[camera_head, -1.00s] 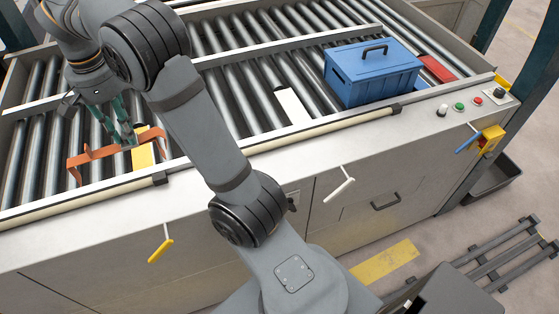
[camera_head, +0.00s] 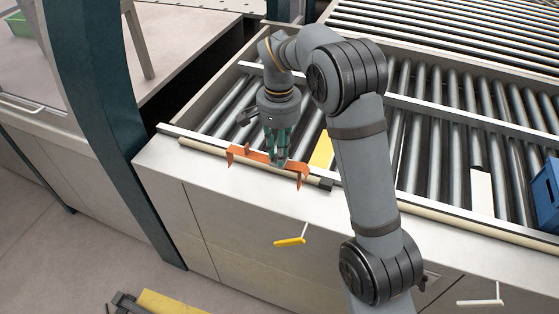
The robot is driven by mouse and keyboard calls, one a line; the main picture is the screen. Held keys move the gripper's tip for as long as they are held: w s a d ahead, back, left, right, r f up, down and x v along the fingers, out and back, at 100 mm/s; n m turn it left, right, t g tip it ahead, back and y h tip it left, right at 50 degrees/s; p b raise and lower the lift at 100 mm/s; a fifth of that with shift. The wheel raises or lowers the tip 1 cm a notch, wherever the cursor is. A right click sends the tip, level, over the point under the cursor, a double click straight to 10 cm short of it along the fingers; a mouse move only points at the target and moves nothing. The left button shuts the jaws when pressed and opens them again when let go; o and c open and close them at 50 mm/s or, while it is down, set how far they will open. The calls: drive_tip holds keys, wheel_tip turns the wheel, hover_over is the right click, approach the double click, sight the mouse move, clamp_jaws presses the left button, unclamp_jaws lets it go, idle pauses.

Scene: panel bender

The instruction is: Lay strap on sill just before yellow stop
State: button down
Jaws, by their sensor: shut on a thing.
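The strap (camera_head: 251,155) is orange, long and thin, with bent-down ends. My gripper (camera_head: 278,160) is shut on it near its middle and points down. The strap lies across the view over the front rail and the pale sill (camera_head: 205,176) of the roller table. Whether it touches the sill or hangs just above it, I cannot tell. A yellow block (camera_head: 322,152), which looks like the yellow stop, stands on the rollers just behind and right of the strap. My arm hides part of the table right of it.
A dark-tipped pale bar (camera_head: 322,183) runs along the front edge beside the strap's right end. A yellow handle (camera_head: 290,241) sticks out of the front panel below. A blue box (camera_head: 546,195) and white block (camera_head: 481,192) are at right. A teal post (camera_head: 95,90) stands left.

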drive_tip(key=shift+f+p, duration=0.45)
drive_tip(key=shift+f, duration=1.7)
drive_tip(key=c, duration=1.6)
unclamp_jaws()
drive_tip(key=shift+o, duration=0.2)
wheel_tip(320, 180, up, 12)
drive_tip(key=shift+r, duration=0.2)
drive_tip(key=shift+f+b, duration=0.15)
drive_tip(key=shift+b, duration=0.15)
